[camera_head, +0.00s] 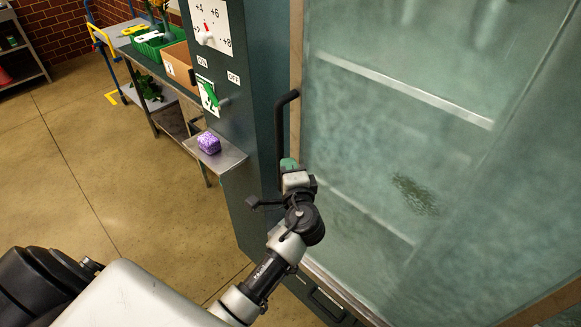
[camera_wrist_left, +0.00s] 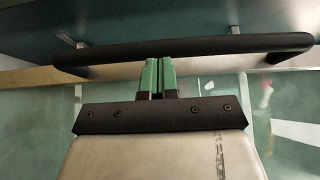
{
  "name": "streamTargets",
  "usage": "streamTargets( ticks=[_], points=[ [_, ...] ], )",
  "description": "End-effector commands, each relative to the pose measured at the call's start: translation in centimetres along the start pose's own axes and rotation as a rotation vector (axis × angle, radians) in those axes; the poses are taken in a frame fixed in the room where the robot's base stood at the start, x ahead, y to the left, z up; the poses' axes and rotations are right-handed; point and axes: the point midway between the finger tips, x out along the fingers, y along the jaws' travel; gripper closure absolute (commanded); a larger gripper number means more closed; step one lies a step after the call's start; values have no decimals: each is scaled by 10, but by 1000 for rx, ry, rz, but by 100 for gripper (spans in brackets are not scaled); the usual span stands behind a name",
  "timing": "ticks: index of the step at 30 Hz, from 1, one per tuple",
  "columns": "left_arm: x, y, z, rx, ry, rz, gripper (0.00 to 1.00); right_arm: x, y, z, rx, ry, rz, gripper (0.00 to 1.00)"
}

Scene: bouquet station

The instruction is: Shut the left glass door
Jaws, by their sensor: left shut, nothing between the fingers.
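The left glass door (camera_head: 345,130) is a large fogged pane in a tan frame, filling the right of the head view. Its left edge lies close along the dark green cabinet post; I see no clear gap there. A black bar handle (camera_head: 281,130) stands upright at that edge; it also shows in the left wrist view (camera_wrist_left: 220,46). My left gripper (camera_head: 289,163) is at the lower part of the handle. In the wrist view its green fingers (camera_wrist_left: 158,77) are shut and empty, tips right at the bar; I cannot tell whether they touch. My right gripper is out of view.
A dial panel (camera_head: 210,25) and green switch (camera_head: 208,93) are above. A bench with a green crate (camera_head: 152,45) stands behind.

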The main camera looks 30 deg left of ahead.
Motion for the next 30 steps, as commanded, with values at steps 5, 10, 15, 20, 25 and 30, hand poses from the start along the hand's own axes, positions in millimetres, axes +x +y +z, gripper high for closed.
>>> streamTargets(
  ticks=[5,10,15,20,25,30],
  points=[
    [37,-1,26,4,-10,-6,100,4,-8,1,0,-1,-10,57],
    [78,-1,54,3,-9,-7,100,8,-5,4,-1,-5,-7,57],
    [105,-1,71,1,-7,-4,100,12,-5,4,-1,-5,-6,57],
    [112,-2,76,-1,-6,-4,100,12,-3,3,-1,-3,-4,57],
    [112,-2,76,0,-6,-5,100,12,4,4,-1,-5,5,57],
    [112,-3,77,0,-8,-5,100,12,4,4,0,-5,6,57]
  ],
)
